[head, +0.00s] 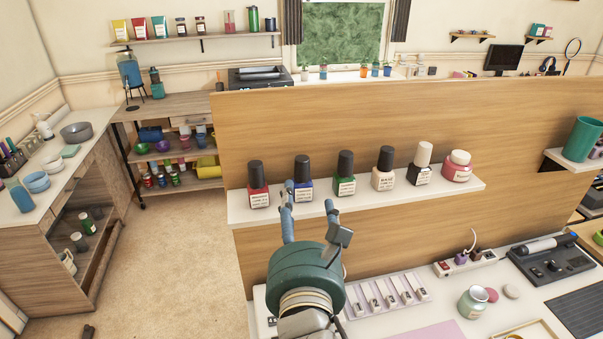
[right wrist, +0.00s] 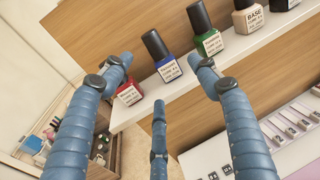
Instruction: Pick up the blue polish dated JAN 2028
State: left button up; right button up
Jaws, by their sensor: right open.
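The blue polish (head: 305,188) is a small bottle with a black cap and white label, standing on a wall shelf between a red polish (head: 259,196) and a green polish (head: 344,185). The print on its label is too small to read. My right gripper (head: 309,197) is open and empty, just in front of the shelf. In the right wrist view, its three blue fingers are spread, with the blue polish (right wrist: 167,71) beyond the gap between them, apart from the fingers. One finger overlaps the red polish (right wrist: 127,95). My left gripper is not in view.
The shelf (head: 400,200) also holds a beige base bottle (head: 383,179), a white-capped black bottle (head: 420,173) and a pink jar (head: 457,166). A wooden panel (head: 480,110) stands behind it. The desk below carries a row of swatches (head: 385,294) and a jar (head: 473,302).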

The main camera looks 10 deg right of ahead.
aim_at(298, 179)
jog(key=x, duration=0.1)
jog(key=p+x, duration=0.1)
jog(key=x, duration=0.2)
jog(key=shift+w+r, duration=0.35)
jog(key=x, duration=0.1)
jog(key=p+x, duration=0.1)
jog(key=x, duration=0.1)
jog(key=p+x, duration=0.1)
jog(key=shift+w+a, duration=0.25)
jog(key=shift+w, duration=0.05)
jog(key=shift+w+d, duration=0.1)
jog(key=shift+w, duration=0.2)
jog(key=shift+w+f, duration=0.15)
jog(key=c, duration=0.9)
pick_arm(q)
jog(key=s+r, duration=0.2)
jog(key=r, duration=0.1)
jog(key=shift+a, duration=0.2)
pick_arm(e)
jog(key=c, duration=0.4)
